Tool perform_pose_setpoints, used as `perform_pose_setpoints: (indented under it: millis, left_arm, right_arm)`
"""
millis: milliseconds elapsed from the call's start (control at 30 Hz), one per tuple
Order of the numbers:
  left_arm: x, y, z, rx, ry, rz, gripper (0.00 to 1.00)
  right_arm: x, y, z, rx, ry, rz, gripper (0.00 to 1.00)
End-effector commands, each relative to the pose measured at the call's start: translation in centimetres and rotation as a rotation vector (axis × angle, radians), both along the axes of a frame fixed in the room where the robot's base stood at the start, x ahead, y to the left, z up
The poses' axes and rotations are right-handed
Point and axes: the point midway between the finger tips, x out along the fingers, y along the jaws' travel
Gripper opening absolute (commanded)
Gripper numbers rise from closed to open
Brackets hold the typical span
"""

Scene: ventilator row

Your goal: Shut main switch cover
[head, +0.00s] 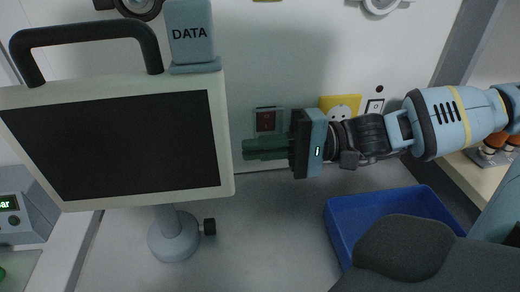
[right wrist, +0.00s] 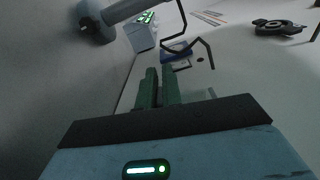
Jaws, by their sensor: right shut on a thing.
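The main switch (head: 266,121) is a dark reddish square in a greyish frame on the pale back wall, right of the monitor. My right gripper (head: 245,148) reaches in from the right, its dark green fingers lying level just below and in front of the switch. The fingers are close together, shut on what seems to be the cover's edge, but they hide the held part. The cover's exact angle cannot be told. In the right wrist view the gripper (right wrist: 159,72) shows two green fingers with a narrow gap. My left gripper is not in view.
A monitor (head: 120,140) with a dark screen and a carry handle stands left of the fingers. A blue tray (head: 338,222) is below my right arm. A yellow plate (head: 341,103) and a small white switch plate (head: 374,106) are on the wall.

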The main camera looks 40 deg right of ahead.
Motion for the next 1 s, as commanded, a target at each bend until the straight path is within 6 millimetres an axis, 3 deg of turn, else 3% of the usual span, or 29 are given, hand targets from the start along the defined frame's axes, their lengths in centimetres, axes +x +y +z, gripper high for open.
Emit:
perform_pose_setpoints:
  millis: [433, 500, 633, 1000]
  left_arm:
    - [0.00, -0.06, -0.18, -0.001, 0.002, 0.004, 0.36]
    - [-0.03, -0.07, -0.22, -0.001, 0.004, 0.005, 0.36]
    - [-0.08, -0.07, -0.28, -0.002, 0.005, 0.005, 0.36]
    - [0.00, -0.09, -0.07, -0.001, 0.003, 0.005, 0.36]
  right_arm:
    - [0.03, -0.02, -0.03, -0.006, -0.007, 0.000, 0.00]
    - [0.03, -0.02, -0.03, -0.005, -0.008, 0.000, 0.14]
    - [0.03, -0.02, -0.03, -0.005, -0.008, 0.000, 0.29]
    - [0.04, -0.02, 0.61, -0.006, -0.009, 0.001, 0.29]
